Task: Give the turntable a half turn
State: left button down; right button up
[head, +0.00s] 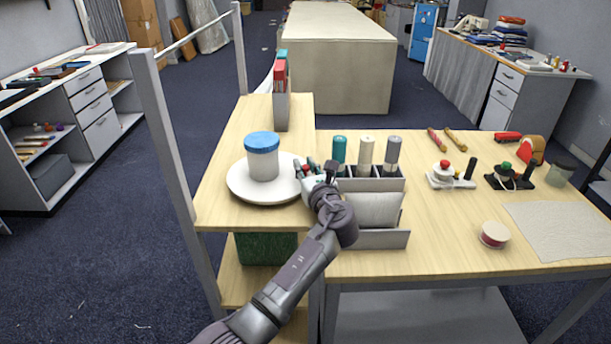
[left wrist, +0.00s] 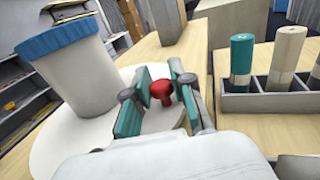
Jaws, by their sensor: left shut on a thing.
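The white round turntable (head: 241,190) lies flat on the left wooden bench; its pale disc also shows in the left wrist view (left wrist: 52,136). A white tub with a blue lid (head: 263,158) stands upright on it, left of the fingers in the left wrist view (left wrist: 75,70). A red knob (left wrist: 161,93) sits at the turntable's right side. My left gripper (head: 307,167) is at that side, its teal-padded fingers shut on the red knob. My gripper hides part of the disc's right edge. My right gripper is out of view.
Right of my gripper, a dark rack (head: 378,184) holds several cylinders, with a grey holder (head: 372,211) in front. Red-and-grey binders (head: 281,100) stand behind the turntable. A spool (head: 495,234) and a pale cloth (head: 565,228) lie farther right. The bench left of the binders is clear.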

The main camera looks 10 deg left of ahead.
pick_arm(q)
jog(key=shift+w+a+n+g+y+b, duration=0.1)
jog(key=shift+w+n+g+y+b, duration=0.45)
jog(key=shift+y, duration=0.25)
jog(key=c, duration=1)
grip_release()
jog(key=shift+c, duration=0.2)
jog(key=shift+s, duration=0.1)
jog(key=v, duration=0.7)
jog(key=shift+s, duration=0.15)
jog(key=shift+f, duration=0.1)
